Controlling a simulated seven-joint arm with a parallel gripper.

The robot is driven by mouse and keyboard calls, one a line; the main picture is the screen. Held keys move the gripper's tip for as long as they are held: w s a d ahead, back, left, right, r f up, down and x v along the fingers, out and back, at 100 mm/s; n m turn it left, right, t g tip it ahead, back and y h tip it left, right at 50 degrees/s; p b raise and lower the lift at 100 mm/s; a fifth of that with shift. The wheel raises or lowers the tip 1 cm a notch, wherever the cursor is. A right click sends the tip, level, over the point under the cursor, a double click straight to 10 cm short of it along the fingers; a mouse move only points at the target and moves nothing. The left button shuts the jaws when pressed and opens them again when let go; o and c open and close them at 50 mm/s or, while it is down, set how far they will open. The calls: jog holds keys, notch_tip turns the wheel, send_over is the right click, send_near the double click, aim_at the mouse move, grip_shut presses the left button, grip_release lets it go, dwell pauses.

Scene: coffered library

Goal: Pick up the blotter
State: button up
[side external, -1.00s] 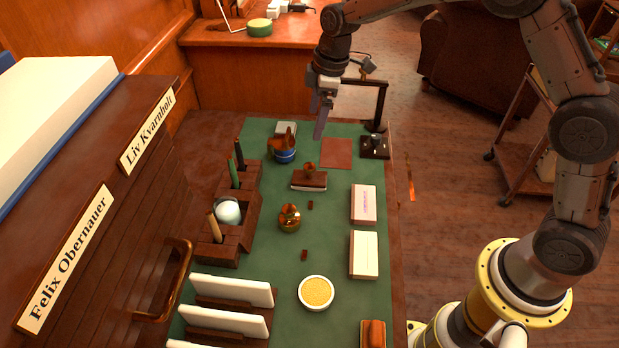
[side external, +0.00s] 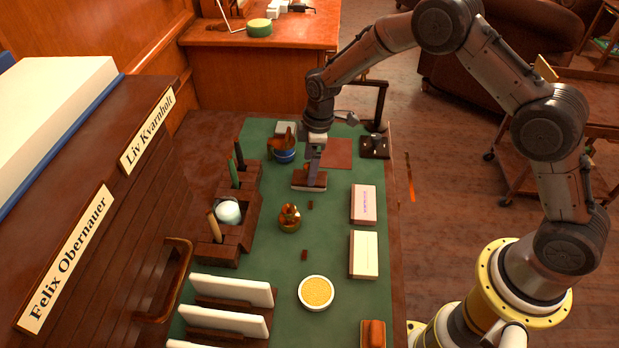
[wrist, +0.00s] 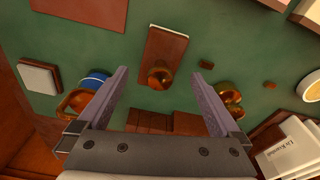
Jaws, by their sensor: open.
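The blotter (side external: 302,184) is a small dark wooden block with a pale lower edge and a round knob on top. It lies on the green desk top (side external: 335,220). In the wrist view the blotter (wrist: 168,42) is upper centre, its shiny brown knob (wrist: 160,76) in line between my fingertips. My gripper (side external: 313,178) is open and points down at the blotter, hiding the knob in the side view. In the wrist view my gripper (wrist: 158,76) has one finger on each side of the knob, with visible gaps. I cannot tell whether the fingertips reach down to the knob's height.
A blue pot (side external: 284,157) with a brown item stands close behind left. An amber round object (side external: 290,218) is in front. A wooden pen holder (side external: 247,213) is left. Two pale boxes (side external: 364,204) lie right. A lamp-like frame (side external: 375,147) stands behind right. A reddish square (side external: 337,153) lies flat.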

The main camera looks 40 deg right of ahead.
jog(key=shift+w+a+f, duration=0.1)
jog(key=shift+f, duration=0.85)
jog(key=shift+w+a+f, duration=0.1)
jog(key=shift+f, duration=0.85)
jog(key=c, duration=1.4)
jog(key=shift+c, duration=0.2)
jog(key=shift+r, duration=0.1)
jog(key=shift+r, duration=0.55)
notch_tip(320, 180, up, 2)
jog(key=shift+s+r, duration=0.1)
jog(key=shift+r, duration=0.1)
jog(key=s+r, duration=0.2)
jog(key=r, duration=0.1)
jog(key=s+r, duration=0.2)
jog(key=shift+d, duration=0.4)
jog(key=s+d+r, duration=0.1)
jog(key=s+r, duration=0.3)
jog(key=s, duration=0.5)
jog(key=shift+s+d+r, duration=0.15)
jog(key=shift+s+d, duration=0.15)
jog(key=shift+s, duration=0.05)
